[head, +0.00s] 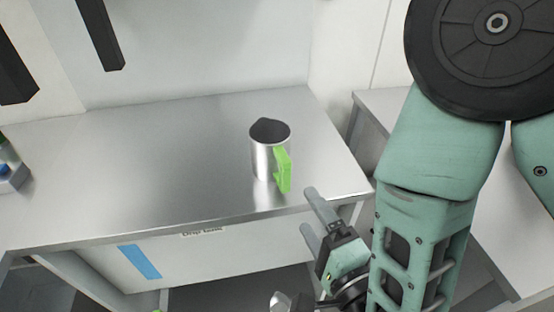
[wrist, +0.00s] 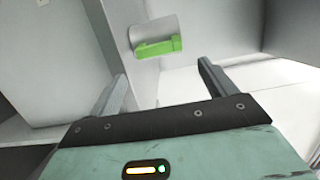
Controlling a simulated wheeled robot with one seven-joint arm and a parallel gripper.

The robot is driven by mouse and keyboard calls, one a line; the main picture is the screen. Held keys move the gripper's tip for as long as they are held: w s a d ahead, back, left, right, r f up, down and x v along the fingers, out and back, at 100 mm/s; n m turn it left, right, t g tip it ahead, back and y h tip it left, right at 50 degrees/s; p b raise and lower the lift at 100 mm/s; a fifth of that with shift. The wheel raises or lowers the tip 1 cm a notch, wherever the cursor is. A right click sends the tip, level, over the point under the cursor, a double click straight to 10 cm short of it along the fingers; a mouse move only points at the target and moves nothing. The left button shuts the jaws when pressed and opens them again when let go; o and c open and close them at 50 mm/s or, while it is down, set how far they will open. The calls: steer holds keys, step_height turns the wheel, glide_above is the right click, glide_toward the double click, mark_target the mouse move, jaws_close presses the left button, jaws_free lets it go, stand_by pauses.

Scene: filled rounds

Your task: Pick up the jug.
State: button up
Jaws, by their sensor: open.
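The jug (head: 262,152) is a shiny metal cylinder with a dark open top and a bright green handle (head: 283,170) on its right side. It stands upright on the metal table near the right front edge. My gripper (head: 311,214) is open and empty, just right of and in front of the jug, apart from it. In the wrist view the jug (wrist: 153,31) and its green handle (wrist: 158,47) show ahead of the two spread fingers (wrist: 163,85). The jug's inside is too dark to make out.
The metal table (head: 150,165) is bare around the jug, with much free room to the left. A blue-grey container (head: 14,178) sits at the far left edge. A blue strip and a small label mark the table's front. A second surface (head: 378,104) lies to the right.

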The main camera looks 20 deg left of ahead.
mark_target(288, 179)
steer(key=b+x, duration=0.3)
steer(key=x, duration=0.3)
steer(key=shift+a+r+b, duration=0.1)
steer(key=shift+a+b, duration=0.05)
steer(key=shift+b, duration=0.25)
steer(key=shift+p+x, duration=1.1)
steer(key=shift+x, duration=1.95)
steer(key=shift+w, duration=0.1)
steer(key=c, duration=0.7)
